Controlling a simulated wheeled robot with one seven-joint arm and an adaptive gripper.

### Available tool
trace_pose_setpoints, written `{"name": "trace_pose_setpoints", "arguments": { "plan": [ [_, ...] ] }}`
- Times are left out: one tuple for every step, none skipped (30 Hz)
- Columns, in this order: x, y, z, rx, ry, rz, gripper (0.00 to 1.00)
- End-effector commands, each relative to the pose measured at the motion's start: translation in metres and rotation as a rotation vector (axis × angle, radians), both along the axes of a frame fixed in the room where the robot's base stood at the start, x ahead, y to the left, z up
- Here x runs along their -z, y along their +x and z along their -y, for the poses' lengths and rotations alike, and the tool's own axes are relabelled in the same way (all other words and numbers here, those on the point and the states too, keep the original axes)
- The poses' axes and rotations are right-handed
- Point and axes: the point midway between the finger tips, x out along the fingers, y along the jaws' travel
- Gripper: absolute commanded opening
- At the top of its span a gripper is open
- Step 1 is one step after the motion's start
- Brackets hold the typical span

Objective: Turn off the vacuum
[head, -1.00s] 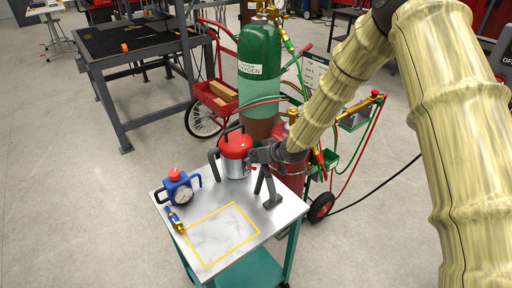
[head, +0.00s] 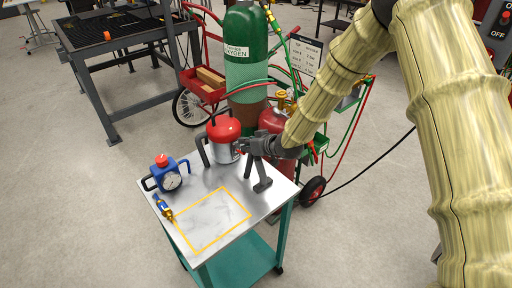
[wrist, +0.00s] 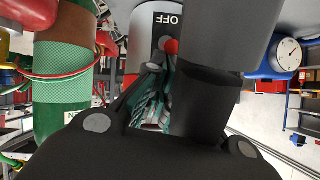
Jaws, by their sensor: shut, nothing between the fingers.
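The vacuum (head: 222,132) is a silver canister with a red domed top and black handles, on the small cart's metal top. In the wrist view its silver side (wrist: 143,30) bears an upside-down OFF label, with a small red knob (wrist: 172,46) just beyond my fingertips. My gripper (head: 241,148) is shut and empty at the canister's right side; it also shows in the wrist view (wrist: 152,68). A thick black bar covers part of the canister there. I cannot tell whether my fingertips touch the knob.
A blue gauge device (head: 171,173) and a small blue-and-brass fitting (head: 163,208) stand on the cart top (head: 212,215), beside a yellow-outlined area. A green oxygen cylinder (head: 246,45) and a red cylinder (head: 272,120) stand close behind. The floor left of the cart is clear.

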Motion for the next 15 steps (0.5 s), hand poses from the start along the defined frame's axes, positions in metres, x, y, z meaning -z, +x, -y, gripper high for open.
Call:
{"name": "trace_pose_setpoints", "arguments": {
  "plan": [
    [0.0042, -0.0019, -0.0035, -0.005, 0.005, 0.005, 0.00],
    [0.0047, -0.0029, -0.0032, -0.006, 0.006, 0.006, 0.00],
    [0.0054, -0.0041, -0.0020, -0.006, 0.006, 0.006, 0.00],
    [0.0056, -0.0046, -0.0018, -0.006, 0.005, 0.005, 0.00],
    [0.0057, -0.0050, -0.0017, -0.006, 0.005, 0.005, 0.00],
    [0.0056, -0.0053, -0.0016, -0.007, 0.005, 0.006, 0.00],
    [0.0054, -0.0054, -0.0011, -0.006, 0.005, 0.005, 0.00],
    [0.0052, -0.0054, -0.0006, -0.005, 0.005, 0.005, 0.00],
    [0.0051, -0.0052, -0.0004, -0.005, 0.005, 0.005, 0.00],
    [0.0051, -0.0053, -0.0003, -0.005, 0.005, 0.005, 0.00],
    [0.0050, -0.0052, -0.0003, -0.005, 0.004, 0.005, 0.00],
    [0.0051, -0.0052, -0.0002, -0.005, 0.004, 0.005, 0.00],
    [0.0050, -0.0051, -0.0002, -0.005, 0.004, 0.005, 0.00],
    [0.0051, -0.0052, -0.0002, -0.005, 0.004, 0.005, 0.00],
    [0.0050, -0.0051, -0.0001, -0.005, 0.004, 0.005, 0.00]
  ]
}}
